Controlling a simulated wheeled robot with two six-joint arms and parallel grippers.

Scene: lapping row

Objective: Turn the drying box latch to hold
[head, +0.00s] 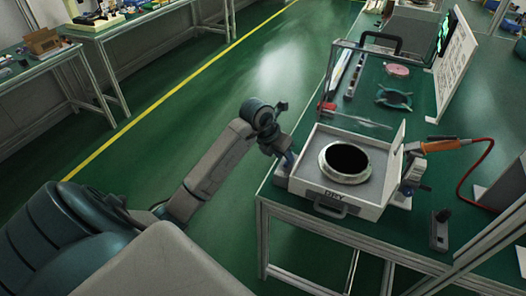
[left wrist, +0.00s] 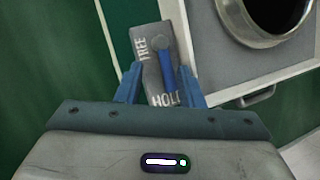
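The drying box (head: 335,207) is a pale open case on the green bench, with a dark round opening in a metal ring and lettering on its front. In the left wrist view, the latch plate (left wrist: 140,42) beside the box reads FREE at its upper end and HOLD at its lower end. The blue latch lever (left wrist: 165,66) runs from its round pivot down toward HOLD. My left gripper (head: 287,162) is at the box's left side. In the wrist view, its blue fingers (left wrist: 160,72) stand apart on either side of the lever; contact is unclear. My right gripper is not seen.
An orange-handled tool (head: 440,146) with a red hose is right of the box. A small dark switch unit (head: 439,230) sits front right. Open floor lies left.

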